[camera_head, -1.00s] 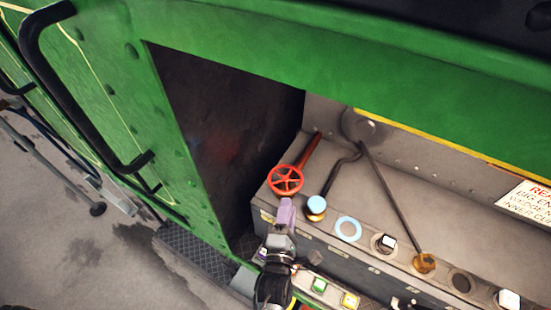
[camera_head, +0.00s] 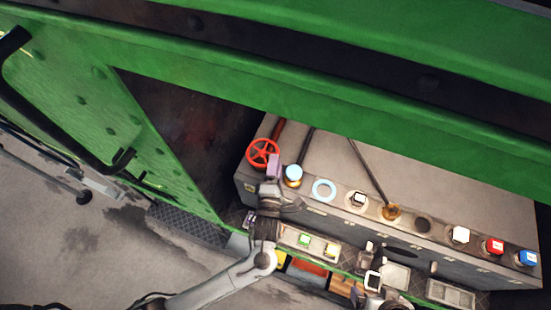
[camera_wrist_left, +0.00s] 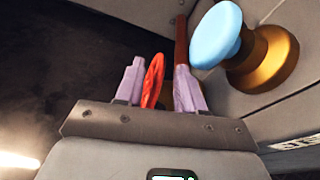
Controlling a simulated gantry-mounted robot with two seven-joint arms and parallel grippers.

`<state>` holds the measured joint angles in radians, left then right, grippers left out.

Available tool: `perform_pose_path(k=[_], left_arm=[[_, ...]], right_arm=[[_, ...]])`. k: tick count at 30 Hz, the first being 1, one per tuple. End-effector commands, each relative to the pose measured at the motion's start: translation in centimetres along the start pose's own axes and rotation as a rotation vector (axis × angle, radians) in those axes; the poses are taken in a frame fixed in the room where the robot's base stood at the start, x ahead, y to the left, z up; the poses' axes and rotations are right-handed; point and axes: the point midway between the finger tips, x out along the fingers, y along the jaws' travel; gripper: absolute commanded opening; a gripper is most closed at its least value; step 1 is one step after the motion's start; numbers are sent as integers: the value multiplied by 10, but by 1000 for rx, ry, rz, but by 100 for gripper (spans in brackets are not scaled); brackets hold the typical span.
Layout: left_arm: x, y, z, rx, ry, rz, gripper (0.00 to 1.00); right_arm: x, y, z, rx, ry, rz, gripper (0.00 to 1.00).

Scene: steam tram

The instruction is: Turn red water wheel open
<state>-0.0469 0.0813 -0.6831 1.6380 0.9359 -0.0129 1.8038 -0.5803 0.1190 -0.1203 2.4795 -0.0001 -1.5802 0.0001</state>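The red water wheel (camera_head: 263,153) is a spoked handwheel at the left end of the grey control console in the head view. Its red rod runs up behind it. My left gripper (camera_head: 274,162) is beside the wheel's lower right edge. In the left wrist view the wheel (camera_wrist_left: 153,80) shows nearly edge-on between the two pale purple fingers of the left gripper (camera_wrist_left: 159,66). The fingers are apart, with gaps beside the rim; a firm grip does not show. My right gripper (camera_head: 372,275) seems to show low in the head view, its fingers unclear.
A light-blue knob on a brass base (camera_head: 293,174) stands just right of the wheel, close to the left gripper in the wrist view (camera_wrist_left: 216,35). A blue ring (camera_head: 324,190), a lever (camera_head: 368,170) and several buttons continue rightward. The green tram wall (camera_head: 90,100) borders the left.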

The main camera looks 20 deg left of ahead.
Motion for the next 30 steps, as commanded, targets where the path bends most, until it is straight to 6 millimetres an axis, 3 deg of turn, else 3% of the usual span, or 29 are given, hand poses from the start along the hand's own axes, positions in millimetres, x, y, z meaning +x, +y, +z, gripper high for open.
perform_pose_path(k=[6,15,23,30], left_arm=[[14,0,0,0,0,0,38],[15,0,-1,0,1,-1,38],[15,0,0,0,1,-1,0],[15,-4,1,-3,10,0,0]], right_arm=[[-5,1,-2,-3,1,3,100],[-5,1,-2,-3,1,3,100],[-5,1,-2,-3,1,3,100],[2,0,0,0,3,1,100]])
